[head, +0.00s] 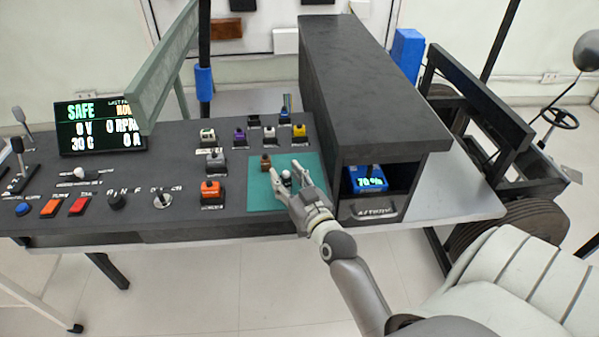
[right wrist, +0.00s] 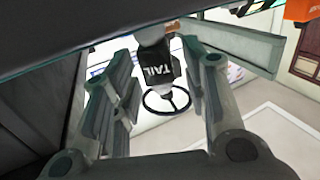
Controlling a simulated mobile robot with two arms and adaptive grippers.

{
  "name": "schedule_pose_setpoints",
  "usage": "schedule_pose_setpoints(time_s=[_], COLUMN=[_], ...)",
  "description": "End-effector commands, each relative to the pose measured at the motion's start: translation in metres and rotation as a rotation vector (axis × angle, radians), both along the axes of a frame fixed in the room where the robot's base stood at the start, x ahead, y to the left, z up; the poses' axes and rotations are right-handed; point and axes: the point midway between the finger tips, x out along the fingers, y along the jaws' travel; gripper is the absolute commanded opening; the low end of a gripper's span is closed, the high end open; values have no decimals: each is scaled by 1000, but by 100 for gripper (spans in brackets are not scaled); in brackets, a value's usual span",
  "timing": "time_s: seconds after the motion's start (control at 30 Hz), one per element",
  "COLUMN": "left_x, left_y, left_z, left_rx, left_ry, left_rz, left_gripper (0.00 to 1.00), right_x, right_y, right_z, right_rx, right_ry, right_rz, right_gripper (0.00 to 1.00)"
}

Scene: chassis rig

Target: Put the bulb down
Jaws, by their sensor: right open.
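The bulb (head: 287,177), small with a white top and a dark body, is at the teal mat (head: 258,197) on the dark bench. My right gripper (head: 287,180) is open, with its fingers on either side of the bulb. In the right wrist view, the bulb's black body (right wrist: 158,70) carries the word TAIL and sits between the spread fingers (right wrist: 155,85). Gaps show beside it there. The head view does not show clearly whether its base touches the mat. My left gripper is not in view.
A brown-topped block (head: 266,161) sits at the mat's back left corner. Several labelled blocks, including an orange one (head: 211,192), stand left and behind. A black housing (head: 375,80) with a blue unit (head: 366,181) rises close right. The mat's front left is clear.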

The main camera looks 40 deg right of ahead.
Motion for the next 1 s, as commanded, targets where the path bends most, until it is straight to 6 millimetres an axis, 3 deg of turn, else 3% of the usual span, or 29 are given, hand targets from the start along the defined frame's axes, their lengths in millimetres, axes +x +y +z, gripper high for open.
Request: schedule_pose_setpoints(time_s=[0.4, 0.6, 1.0], left_x=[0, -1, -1], left_y=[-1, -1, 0], left_z=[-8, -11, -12], left_rx=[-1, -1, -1], left_ry=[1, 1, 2], left_rz=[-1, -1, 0], left_gripper=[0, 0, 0], right_x=[-70, -97, -111], right_y=[11, 16, 18], right_z=[-3, -2, 0], right_rx=[0, 0, 0], right_ry=[5, 3, 0], right_rz=[1, 1, 1], right_gripper=[41, 41, 41])
